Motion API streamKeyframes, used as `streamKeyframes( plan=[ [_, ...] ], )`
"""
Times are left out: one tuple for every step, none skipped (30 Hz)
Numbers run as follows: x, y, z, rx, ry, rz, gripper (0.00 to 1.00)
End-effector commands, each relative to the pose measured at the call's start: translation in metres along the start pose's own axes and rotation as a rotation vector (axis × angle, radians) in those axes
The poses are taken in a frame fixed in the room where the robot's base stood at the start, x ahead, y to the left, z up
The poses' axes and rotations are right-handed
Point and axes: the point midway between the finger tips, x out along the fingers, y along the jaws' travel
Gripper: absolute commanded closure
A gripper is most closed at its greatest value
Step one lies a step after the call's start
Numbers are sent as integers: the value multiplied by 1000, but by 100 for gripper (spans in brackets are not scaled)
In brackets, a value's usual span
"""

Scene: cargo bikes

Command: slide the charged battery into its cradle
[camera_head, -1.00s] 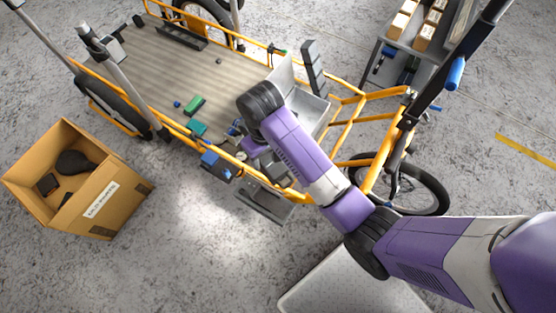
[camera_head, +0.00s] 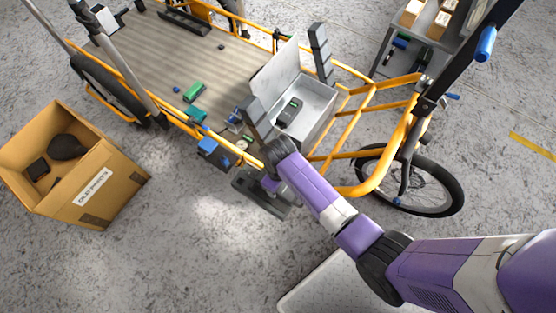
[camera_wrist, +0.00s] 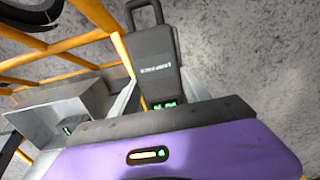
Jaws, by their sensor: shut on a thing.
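The battery (camera_wrist: 152,62) is a dark grey block with a loop handle, pale lettering and green lights, seen in the wrist view. My gripper (camera_wrist: 160,98) is shut on it, with a pale finger on each side.
An open grey metal box (camera_head: 318,104) on the bike holds a dark device (camera_head: 290,112) with a green display. Orange frame tubes (camera_head: 349,133) run close to my arm. A cardboard box (camera_head: 118,190) stands on the floor at left. The floor between is clear.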

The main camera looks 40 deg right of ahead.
Motion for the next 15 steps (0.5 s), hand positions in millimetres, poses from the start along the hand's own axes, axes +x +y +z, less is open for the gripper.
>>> streamKeyframes(
  plan=[
    [5, 0, -1, 0, 2, 1, 94],
    [6, 0, -1, 0, 2, 1, 94],
    [9, 0, -1, 0, 2, 1, 94],
    [10, 0, -1, 0, 2, 1, 94],
    [12, 0, -1, 0, 2, 1, 94],
    [14, 0, -1, 0, 2, 1, 94],
    [16, 0, -1, 1, 2, 1, 94],
    [18, 0, -1, 1, 2, 1, 94],
    [20, 0, -1, 1, 2, 1, 94],
    [21, 0, -1, 1, 2, 1, 94],
    [23, 0, -1, 1, 2, 0, 94],
    [25, 0, -1, 1, 2, 0, 94],
    [27, 0, -1, 1, 2, 1, 94],
    [28, 0, -1, 1, 2, 0, 94],
    [31, 0, -1, 1, 2, 0, 94]
  ],
)
